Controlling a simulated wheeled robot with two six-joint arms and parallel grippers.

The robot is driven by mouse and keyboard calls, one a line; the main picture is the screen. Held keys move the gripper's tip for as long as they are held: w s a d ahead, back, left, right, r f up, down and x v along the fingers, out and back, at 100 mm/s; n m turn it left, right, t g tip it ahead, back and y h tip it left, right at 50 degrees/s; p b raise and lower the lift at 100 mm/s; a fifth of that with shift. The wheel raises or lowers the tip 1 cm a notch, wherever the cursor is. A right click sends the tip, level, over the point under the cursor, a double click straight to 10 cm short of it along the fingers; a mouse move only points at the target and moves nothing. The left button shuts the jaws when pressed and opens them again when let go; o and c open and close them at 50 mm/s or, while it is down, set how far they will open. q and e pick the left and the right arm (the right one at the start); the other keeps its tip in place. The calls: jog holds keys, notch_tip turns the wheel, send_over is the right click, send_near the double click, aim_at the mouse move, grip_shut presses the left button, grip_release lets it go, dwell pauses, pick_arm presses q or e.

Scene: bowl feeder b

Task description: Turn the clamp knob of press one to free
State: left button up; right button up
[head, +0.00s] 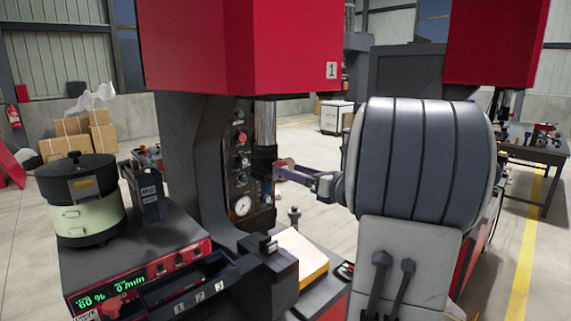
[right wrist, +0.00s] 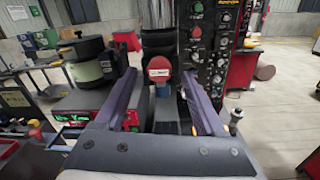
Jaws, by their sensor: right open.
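Press one has a red housing (head: 240,45) marked 1, over a dark column and a shiny ram (head: 265,123). Its black control panel (head: 240,160) carries buttons, small knobs and a gauge; the panel also shows in the right wrist view (right wrist: 208,62). My right gripper (head: 279,172) is beside the ram, just right of the panel. In the right wrist view its purple fingers (right wrist: 157,68) are spread and empty. My left gripper is out of view.
A bowl feeder (head: 78,205) stands on the left bench, with a green-lit control box (head: 140,278) in front. A second red press (head: 495,40) and a bench (head: 535,150) stand to the right.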

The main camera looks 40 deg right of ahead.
jog(key=shift+w+a+p, duration=0.2)
jog(key=shift+w+p, duration=0.1)
jog(key=shift+w, duration=1.2)
grip_shut()
jog(key=shift+a+n+b, duration=0.15)
jog(key=shift+n+b, duration=8.75)
jog(key=shift+b, duration=3.8)
grip_release()
